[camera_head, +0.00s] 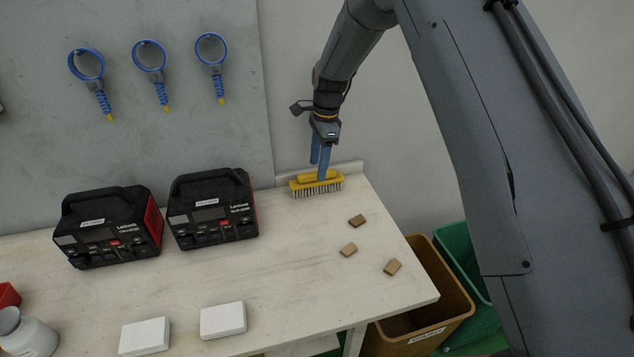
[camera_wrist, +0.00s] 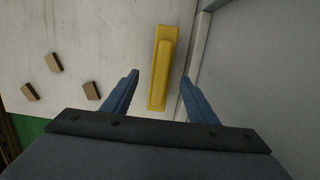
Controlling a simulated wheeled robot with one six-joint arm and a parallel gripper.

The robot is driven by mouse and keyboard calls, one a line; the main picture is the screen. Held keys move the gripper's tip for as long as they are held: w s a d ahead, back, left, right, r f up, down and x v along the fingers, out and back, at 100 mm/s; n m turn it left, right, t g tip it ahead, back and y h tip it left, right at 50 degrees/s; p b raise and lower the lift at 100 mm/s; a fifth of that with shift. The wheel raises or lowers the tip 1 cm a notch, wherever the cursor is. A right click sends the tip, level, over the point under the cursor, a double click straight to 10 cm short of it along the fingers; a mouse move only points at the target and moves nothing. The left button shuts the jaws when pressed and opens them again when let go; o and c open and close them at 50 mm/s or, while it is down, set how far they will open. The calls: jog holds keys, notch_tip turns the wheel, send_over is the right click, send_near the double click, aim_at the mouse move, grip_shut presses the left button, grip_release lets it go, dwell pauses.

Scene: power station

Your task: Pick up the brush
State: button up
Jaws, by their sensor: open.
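The yellow brush (camera_head: 317,184) stands at the back right of the white table (camera_head: 300,250), bristles down, beside the low raised back edge. My gripper (camera_head: 320,172) is over it, pointing down, with its blue fingers open. In the wrist view the brush (camera_wrist: 161,68) shows from above as a long yellow block with a raised handle. Its near end lies between the tips of my open gripper (camera_wrist: 160,77), one finger on each side, with a gap on both sides. I cannot tell how far the fingertips are above the brush.
Several small brown blocks (camera_head: 349,249) lie right of centre on the table. Two black machines (camera_head: 213,208) stand left of the brush. Two white boxes (camera_head: 223,320) lie at the front. A brown bin (camera_head: 441,295) and a green bin (camera_head: 458,247) stand off the right edge.

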aim_at(316, 172)
jog(key=shift+a+f+p, duration=0.15)
jog(key=shift+f+p, duration=0.35)
jog(key=shift+f, duration=0.7)
jog(key=shift+a+f+p, duration=0.15)
jog(key=shift+f+p, duration=0.3)
jog(key=shift+f, duration=0.7)
jog(key=c, duration=1)
